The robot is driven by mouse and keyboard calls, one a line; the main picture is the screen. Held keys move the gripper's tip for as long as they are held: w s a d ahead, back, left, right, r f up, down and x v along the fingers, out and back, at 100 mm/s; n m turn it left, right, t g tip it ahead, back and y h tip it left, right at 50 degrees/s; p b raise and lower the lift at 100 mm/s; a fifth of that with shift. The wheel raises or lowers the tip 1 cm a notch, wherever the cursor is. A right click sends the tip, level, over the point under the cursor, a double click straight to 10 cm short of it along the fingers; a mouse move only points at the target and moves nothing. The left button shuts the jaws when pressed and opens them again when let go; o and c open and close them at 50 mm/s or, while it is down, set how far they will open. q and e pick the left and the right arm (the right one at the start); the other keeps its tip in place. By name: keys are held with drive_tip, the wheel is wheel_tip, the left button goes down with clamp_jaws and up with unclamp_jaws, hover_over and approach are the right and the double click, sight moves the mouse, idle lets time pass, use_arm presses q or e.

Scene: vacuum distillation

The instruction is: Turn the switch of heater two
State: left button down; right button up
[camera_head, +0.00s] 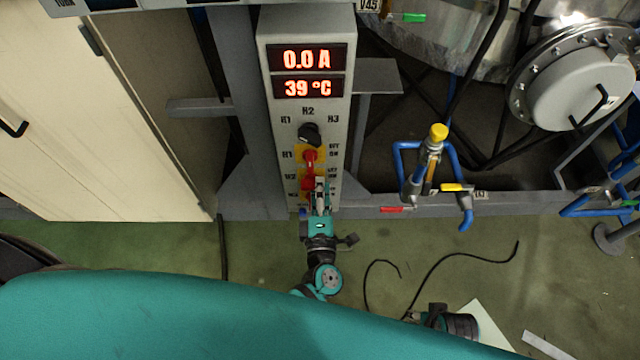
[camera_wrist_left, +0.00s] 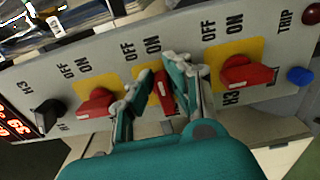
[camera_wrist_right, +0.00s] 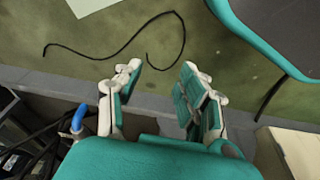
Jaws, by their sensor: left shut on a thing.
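The grey heater panel (camera_head: 268,120) stands upright ahead of me. Its red H2 switch (camera_head: 307,183) is the middle of three red switches on yellow plates. In the left wrist view, the H2 switch (camera_wrist_left: 165,97) is between the fingers of my left gripper (camera_wrist_left: 155,92), which is shut on it. The fingers hide part of the switch and its label. The left gripper (camera_head: 319,200) reaches up to the panel in the head view. My right gripper (camera_wrist_right: 154,82) is open and empty above the green floor; it is partly seen in the head view (camera_head: 425,317).
The H1 switch (camera_wrist_left: 96,104) and H3 switch (camera_wrist_left: 246,74) flank the H2 switch closely. A black selector knob (camera_head: 309,134) is above them. The displays (camera_head: 307,72) read 0.0 A and 39 °C. Blue pipes with valves (camera_head: 433,160) stand to the right.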

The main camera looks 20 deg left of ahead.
use_arm(q)
drive_tip(key=shift+f+m, duration=0.15)
drive_tip(key=shift+m, duration=0.15)
use_arm(e)
drive_tip(key=shift+s+f, duration=0.2)
drive_tip(key=shift+f, duration=0.4)
use_arm(q)
drive_tip(key=c, duration=1.3)
unclamp_jaws()
drive_tip(key=v, duration=1.2)
